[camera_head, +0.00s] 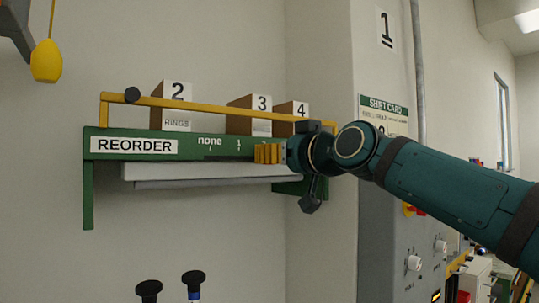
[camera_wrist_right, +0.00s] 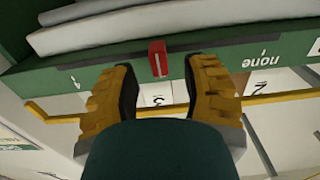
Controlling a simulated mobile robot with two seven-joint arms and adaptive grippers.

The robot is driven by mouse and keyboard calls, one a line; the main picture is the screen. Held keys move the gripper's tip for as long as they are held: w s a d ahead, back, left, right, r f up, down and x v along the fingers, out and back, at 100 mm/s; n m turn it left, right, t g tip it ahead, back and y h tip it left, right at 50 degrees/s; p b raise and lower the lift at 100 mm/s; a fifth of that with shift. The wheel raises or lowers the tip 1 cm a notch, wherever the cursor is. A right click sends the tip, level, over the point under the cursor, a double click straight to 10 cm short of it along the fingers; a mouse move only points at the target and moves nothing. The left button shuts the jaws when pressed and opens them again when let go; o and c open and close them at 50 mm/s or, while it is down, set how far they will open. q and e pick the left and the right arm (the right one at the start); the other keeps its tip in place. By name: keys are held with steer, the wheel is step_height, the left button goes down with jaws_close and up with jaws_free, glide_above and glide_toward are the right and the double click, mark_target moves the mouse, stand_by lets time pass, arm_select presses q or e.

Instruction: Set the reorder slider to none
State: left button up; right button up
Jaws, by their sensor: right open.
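The green reorder rail carries a white REORDER label (camera_head: 135,146) and the marks "none" (camera_head: 210,141) and "1". The red slider knob (camera_wrist_right: 158,58) shows in the right wrist view on the rail's front, away from the "none" mark (camera_wrist_right: 262,62). My right gripper (camera_head: 268,153) is at the rail, right of the "1" mark, and hides the knob in the head view. Its yellow fingers are open in the right wrist view (camera_wrist_right: 160,72), one on each side of the knob, with a gap on both sides. My left gripper is not in view.
Boxes numbered 2 (camera_head: 171,108), 3 (camera_head: 251,116) and 4 (camera_head: 291,118) stand on the shelf behind a yellow bar (camera_head: 215,110). A grey cabinet (camera_head: 385,240) stands at the right. A yellow pull (camera_head: 46,61) hangs at the upper left.

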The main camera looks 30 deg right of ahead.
steer(key=shift+w+a, duration=0.1)
steer(key=shift+w, duration=1.25)
steer(key=shift+s, duration=0.1)
jaws_close()
